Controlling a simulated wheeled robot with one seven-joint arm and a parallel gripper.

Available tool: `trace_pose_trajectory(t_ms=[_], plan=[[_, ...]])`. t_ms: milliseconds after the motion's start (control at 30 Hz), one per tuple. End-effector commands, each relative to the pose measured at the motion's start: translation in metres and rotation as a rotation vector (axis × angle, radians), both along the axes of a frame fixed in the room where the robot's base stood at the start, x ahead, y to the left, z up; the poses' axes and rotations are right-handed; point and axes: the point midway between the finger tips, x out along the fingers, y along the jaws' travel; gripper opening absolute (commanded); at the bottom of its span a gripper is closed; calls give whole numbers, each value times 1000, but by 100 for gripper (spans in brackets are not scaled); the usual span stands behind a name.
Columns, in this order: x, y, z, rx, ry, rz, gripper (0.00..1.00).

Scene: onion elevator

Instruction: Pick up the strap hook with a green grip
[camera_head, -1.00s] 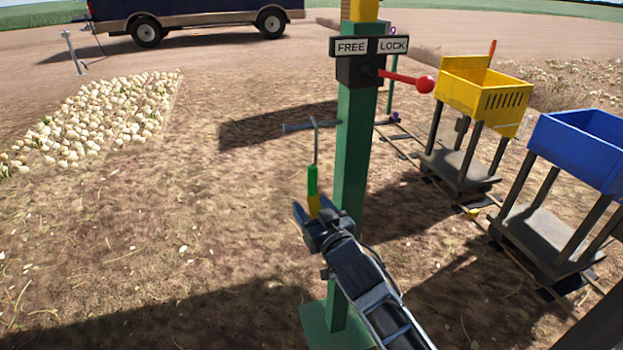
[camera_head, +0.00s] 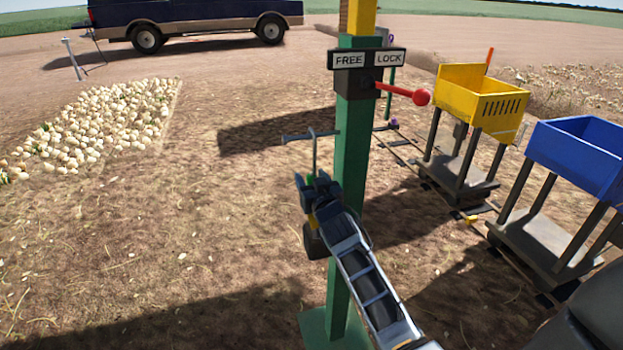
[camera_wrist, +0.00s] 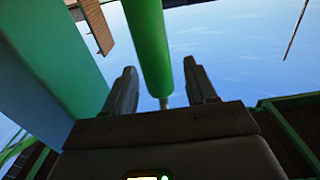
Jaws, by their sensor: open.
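The strap hook hangs from a grey peg (camera_head: 296,137) on the green post (camera_head: 352,165). Its thin grey rod (camera_head: 314,155) shows above my gripper (camera_head: 314,182) in the head view, and most of its green grip is hidden behind the gripper. In the wrist view the green grip (camera_wrist: 148,45) runs down between the two fingers of my gripper (camera_wrist: 162,88). The fingers are apart, with a gap on both sides of the grip.
A red-knobbed lever (camera_head: 421,97) sticks out right from the post under FREE and LOCK signs. A yellow cart (camera_head: 470,98) and a blue cart (camera_head: 575,155) stand on rails at right. Onions (camera_head: 95,125) lie on the ground at left.

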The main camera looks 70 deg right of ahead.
Motion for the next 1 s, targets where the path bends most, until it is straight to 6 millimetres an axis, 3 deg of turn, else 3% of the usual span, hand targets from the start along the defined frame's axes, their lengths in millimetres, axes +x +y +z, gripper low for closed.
trace_pose_trajectory(t_ms=[200, 800, 1000], plan=[[1, 0, 0, 0, 0, 0, 56], [0, 0, 0, 0, 0, 1, 0], [1, 0, 0, -2, -1, 1, 0]])
